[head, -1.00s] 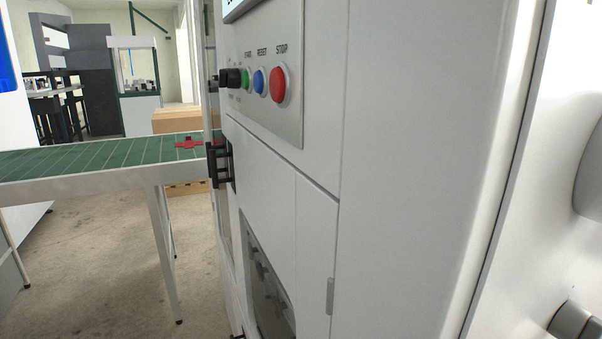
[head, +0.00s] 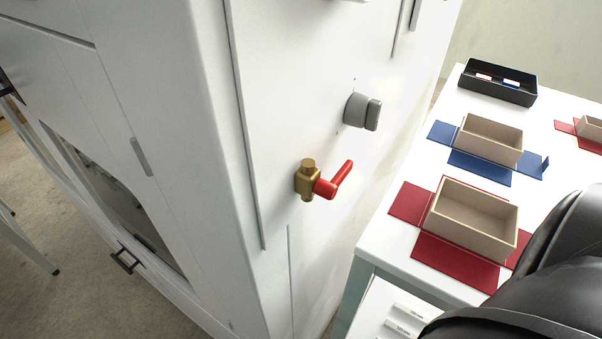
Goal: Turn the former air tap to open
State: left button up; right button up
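The air tap (head: 307,178) is a brass valve body with a red lever handle (head: 336,180), mounted on the white side panel of the former (head: 285,90). The lever sticks out to the right and slants upward from the valve. Nothing touches the tap. Neither gripper shows in the head view. A dark arm link of mine fills the lower right corner.
A grey knob (head: 362,112) sits on the panel above the tap. To the right, a white table (head: 395,245) holds beige boxes on red (head: 455,262) and blue (head: 480,167) blanks and a black tray (head: 498,86). Open floor lies at left.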

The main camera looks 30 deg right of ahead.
aim_at(329, 190)
jog(key=z, duration=1.3)
